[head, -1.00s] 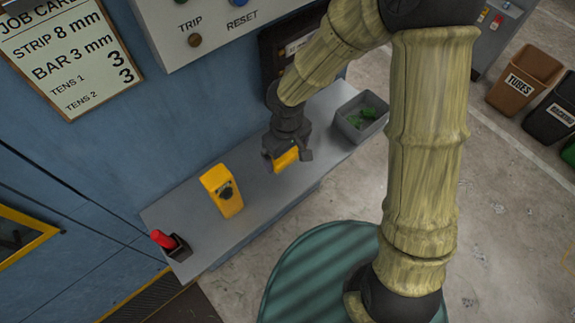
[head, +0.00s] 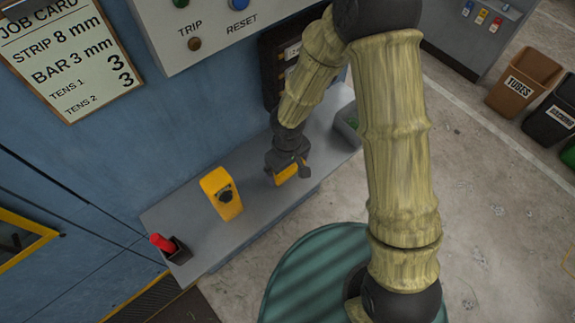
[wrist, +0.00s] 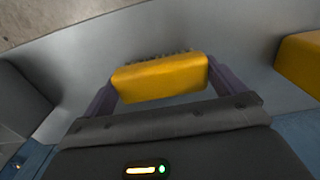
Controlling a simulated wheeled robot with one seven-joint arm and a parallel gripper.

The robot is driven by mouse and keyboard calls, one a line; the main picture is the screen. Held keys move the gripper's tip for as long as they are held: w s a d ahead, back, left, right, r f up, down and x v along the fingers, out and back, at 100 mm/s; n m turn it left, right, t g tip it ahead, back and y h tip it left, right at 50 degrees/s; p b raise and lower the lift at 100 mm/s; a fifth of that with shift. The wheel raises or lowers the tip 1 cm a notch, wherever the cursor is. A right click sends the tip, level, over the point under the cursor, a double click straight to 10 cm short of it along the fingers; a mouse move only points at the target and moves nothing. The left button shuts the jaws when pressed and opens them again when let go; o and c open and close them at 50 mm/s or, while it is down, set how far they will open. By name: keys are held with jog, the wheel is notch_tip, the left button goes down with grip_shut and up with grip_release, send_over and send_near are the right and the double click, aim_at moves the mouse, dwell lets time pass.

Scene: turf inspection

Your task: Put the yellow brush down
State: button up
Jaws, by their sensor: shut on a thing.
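The yellow brush (head: 286,173) is in my gripper (head: 289,171), over the grey shelf (head: 262,204). In the wrist view the yellow brush (wrist: 160,78) lies crosswise between the two fingers of my gripper (wrist: 160,84), with dark bristles along its far edge. The fingers touch its two ends. The grey shelf (wrist: 225,45) shows beyond it. I cannot tell whether the brush touches the shelf.
A yellow device with a black knob (head: 221,193) stands on the shelf to the left. Beyond it is a red-handled item in a black holder (head: 168,246). A grey bin (head: 347,125) stands at the right end, partly hidden by my arm.

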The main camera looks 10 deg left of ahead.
jog(key=o, duration=0.5)
jog(key=shift+f, duration=0.2)
notch_tip(320, 180, up, 18)
jog(key=b, duration=0.1)
jog(key=shift+f+b, duration=0.25)
jog(key=shift+b, duration=0.05)
jog(key=shift+d, duration=0.1)
dwell(0.4)
